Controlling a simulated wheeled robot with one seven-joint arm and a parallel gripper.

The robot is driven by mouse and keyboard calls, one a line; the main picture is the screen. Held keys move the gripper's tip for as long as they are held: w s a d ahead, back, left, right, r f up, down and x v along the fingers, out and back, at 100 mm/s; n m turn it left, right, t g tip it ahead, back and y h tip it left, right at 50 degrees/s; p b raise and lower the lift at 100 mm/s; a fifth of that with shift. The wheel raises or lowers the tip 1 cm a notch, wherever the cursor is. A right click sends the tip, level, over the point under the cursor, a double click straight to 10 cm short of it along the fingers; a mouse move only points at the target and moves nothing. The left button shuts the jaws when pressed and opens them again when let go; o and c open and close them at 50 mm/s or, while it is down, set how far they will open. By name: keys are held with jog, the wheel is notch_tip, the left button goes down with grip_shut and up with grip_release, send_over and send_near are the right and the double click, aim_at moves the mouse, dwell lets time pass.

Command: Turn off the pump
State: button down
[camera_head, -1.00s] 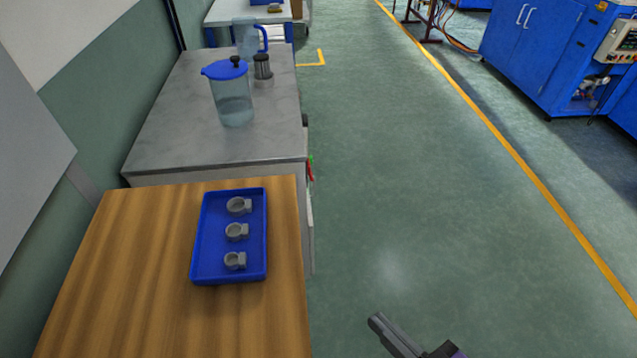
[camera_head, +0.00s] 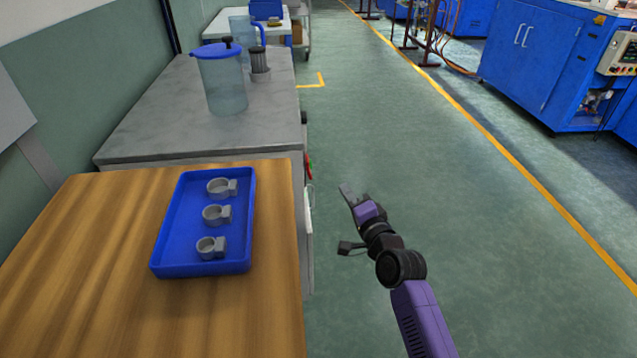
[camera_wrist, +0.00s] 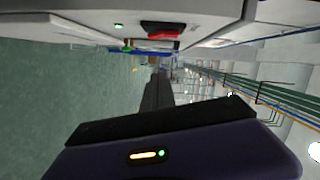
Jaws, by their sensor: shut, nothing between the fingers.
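No separate pump body can be made out. My gripper (camera_head: 346,190) is shut and empty. It hangs over the aisle, right of the cabinet and apart from the switch. Its fingers also show in the wrist view (camera_wrist: 158,92).
A wooden table (camera_head: 90,250) bears a blue tray (camera_head: 172,240) with three grey ring-like parts. A blue-lidded pitcher (camera_head: 224,85) and a dark-topped canister (camera_head: 260,68) stand on the cabinet top (camera_head: 150,120). The green floor (camera_head: 430,190) on the right is clear.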

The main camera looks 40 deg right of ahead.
aim_at(308, 167)
jog(key=shift+w+d, duration=0.15)
jog(key=shift+d, duration=0.05)
jog(key=w+f+b, duration=0.1)
jog(key=w, duration=1)
jog(key=shift+w+d+f+b, duration=0.15)
jog(key=shift+w+f+b, duration=0.1)
jog(key=shift+f+b, duration=0.1)
